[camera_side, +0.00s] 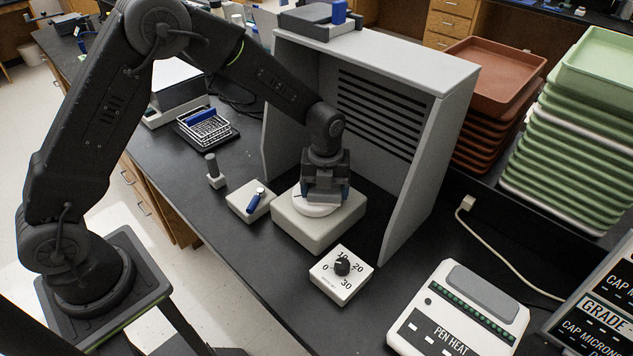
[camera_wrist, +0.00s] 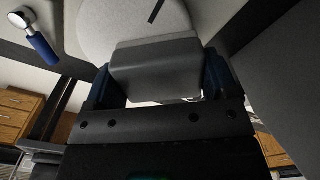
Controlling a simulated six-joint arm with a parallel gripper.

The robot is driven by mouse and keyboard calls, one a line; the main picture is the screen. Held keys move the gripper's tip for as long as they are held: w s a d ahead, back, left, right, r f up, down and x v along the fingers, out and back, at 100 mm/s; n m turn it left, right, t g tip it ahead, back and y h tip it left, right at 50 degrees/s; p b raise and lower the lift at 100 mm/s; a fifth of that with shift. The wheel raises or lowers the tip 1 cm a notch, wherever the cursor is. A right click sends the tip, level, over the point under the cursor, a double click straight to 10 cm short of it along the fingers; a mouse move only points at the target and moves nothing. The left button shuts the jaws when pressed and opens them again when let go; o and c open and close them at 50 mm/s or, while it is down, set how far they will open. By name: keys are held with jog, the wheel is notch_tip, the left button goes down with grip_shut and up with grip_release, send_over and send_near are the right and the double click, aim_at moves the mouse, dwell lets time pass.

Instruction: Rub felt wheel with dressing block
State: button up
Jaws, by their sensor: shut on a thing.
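The felt wheel (camera_side: 316,209) is a pale round disc lying flat on a beige box base (camera_side: 318,230) inside a grey hood. My gripper (camera_side: 325,193) points down right over the wheel. In the wrist view my gripper (camera_wrist: 158,88) is shut on a grey block, the dressing block (camera_wrist: 158,68), held between its two dark blue fingers. The wheel's pale face (camera_wrist: 105,22) shows just past the block, with a short dark mark on it. Whether the block touches the wheel I cannot tell, because the fingers hide its lower side.
The grey hood (camera_side: 452,85) stands behind and to the right of the wheel. A small post (camera_side: 213,172) stands farther left. A pen-heat unit (camera_side: 440,335) is at front right.

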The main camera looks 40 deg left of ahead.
jog(key=shift+d, duration=0.5)
jog(key=shift+s, duration=0.1)
jog(key=shift+a, duration=3.6)
jog(key=shift+d, duration=3.55)
jog(key=shift+d+r, duration=0.1)
jog(key=shift+d, duration=0.1)
jog(key=shift+a+r, duration=0.1)
jog(key=shift+r, duration=3.95)
